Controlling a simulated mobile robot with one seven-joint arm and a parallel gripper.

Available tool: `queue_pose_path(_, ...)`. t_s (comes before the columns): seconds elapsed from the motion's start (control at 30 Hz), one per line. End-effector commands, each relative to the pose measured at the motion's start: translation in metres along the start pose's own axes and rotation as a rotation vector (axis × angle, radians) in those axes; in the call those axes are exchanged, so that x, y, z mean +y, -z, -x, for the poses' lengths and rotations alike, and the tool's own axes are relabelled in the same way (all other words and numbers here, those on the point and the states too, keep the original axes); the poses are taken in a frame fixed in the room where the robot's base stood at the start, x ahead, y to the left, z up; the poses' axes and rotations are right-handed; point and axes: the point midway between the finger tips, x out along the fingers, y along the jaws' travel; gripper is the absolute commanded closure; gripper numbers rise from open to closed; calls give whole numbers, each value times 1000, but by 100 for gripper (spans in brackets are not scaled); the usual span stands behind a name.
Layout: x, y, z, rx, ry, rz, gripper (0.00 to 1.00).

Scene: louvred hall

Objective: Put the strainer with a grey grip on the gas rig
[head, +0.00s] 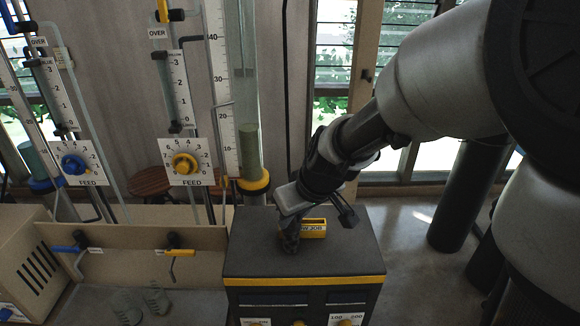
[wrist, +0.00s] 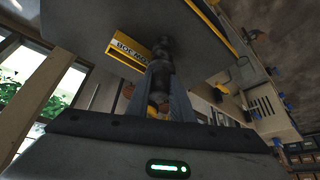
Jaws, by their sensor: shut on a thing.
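My gripper (head: 290,238) is low over the black cabinet's top, beside a yellow box. In the wrist view my gripper (wrist: 161,88) is shut on a dark grey, stepped piece (wrist: 162,62), which looks like the strainer; its grip is partly hidden by the fingers. In the head view the held piece is mostly hidden, and I cannot tell whether it touches the cabinet top. The gas rig seems to be the panel with tubes and FEED dials (head: 185,162) at the left. Two greenish ridged pieces (head: 157,298) (head: 126,306) are on the surface below it.
The black cabinet (head: 255,262) carries the yellow labelled box (head: 314,229), also in the wrist view (wrist: 127,54). A blue-handled tap (head: 68,248) and a yellow-handled tap (head: 180,252) stick out from the low beige board. A vented beige case (head: 32,275) stands at far left.

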Motion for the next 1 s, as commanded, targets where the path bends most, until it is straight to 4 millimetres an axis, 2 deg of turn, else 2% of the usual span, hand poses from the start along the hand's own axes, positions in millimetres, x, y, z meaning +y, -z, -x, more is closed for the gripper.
queue_pose_path(0.23, 0, -2, -4, 1, 0, 0, 100)
queue_pose_path(0.27, 0, -1, -3, 0, 0, 0, 76)
queue_pose_path(0.37, 0, -1, -2, 0, 0, 0, 61)
queue_pose_path(0.63, 0, -1, -2, 0, 0, 0, 61)
queue_pose_path(0.77, 0, 2, 5, 2, -1, 0, 61)
queue_pose_path(0.87, 1, 2, 20, 5, -2, 1, 61)
queue_pose_path(1.0, 1, 3, 51, 8, -4, 1, 61)
